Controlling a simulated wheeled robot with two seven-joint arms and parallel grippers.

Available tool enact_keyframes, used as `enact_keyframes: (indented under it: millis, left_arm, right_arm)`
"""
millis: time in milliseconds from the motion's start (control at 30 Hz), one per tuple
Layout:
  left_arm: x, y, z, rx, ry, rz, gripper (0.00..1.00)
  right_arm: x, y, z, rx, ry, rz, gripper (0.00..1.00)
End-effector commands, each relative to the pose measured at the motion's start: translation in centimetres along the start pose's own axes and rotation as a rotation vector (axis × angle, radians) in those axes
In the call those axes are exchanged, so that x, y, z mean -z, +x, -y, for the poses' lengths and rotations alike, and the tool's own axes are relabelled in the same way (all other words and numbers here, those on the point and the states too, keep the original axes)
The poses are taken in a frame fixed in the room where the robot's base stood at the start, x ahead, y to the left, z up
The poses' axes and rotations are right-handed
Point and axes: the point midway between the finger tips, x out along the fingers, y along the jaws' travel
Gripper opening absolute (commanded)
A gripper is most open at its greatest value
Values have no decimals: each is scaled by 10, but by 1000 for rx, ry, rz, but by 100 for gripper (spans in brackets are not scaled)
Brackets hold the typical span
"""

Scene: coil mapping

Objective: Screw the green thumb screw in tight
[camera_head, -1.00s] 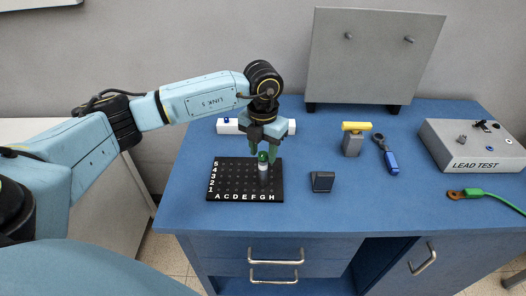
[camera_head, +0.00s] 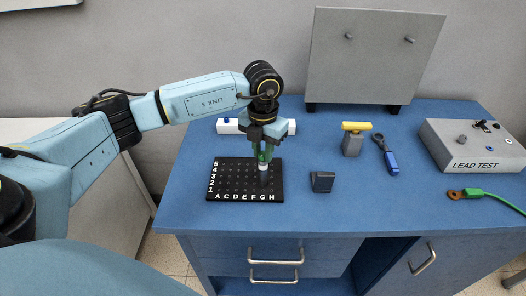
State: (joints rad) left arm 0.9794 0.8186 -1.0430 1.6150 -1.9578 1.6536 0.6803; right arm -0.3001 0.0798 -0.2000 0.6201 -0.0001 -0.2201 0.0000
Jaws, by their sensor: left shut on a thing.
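The green thumb screw (camera_head: 263,157) stands upright on top of a grey cylinder (camera_head: 263,176) on the right part of the black lettered board (camera_head: 222,191). My left gripper (camera_head: 264,155) points straight down over it and is shut on the screw's head. The fingers hide part of the screw, and its thread is not visible. The cylinder's foot rests on the board near columns F to H. My right gripper is not in view.
A small dark box (camera_head: 322,181), a yellow-topped grey block (camera_head: 353,142), a blue-handled tool (camera_head: 391,163), the LEAD TEST box (camera_head: 462,150) and a green lead (camera_head: 480,195) lie to the right. The front middle table is clear.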

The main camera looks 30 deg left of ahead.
Motion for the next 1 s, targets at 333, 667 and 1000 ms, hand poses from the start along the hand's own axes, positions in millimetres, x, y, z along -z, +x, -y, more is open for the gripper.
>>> enact_keyframes:
  millis: [333, 667, 1000]
  left_arm:
    - [0, 0, 0, 0, 81, 0, 48]
    - [-1, -11, 0, 0, 80, 4, 48]
    - [-1, -84, 0, 0, 80, 6, 48]
  right_arm:
    - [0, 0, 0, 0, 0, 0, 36]
    - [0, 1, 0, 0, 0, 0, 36]
    - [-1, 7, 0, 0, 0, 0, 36]
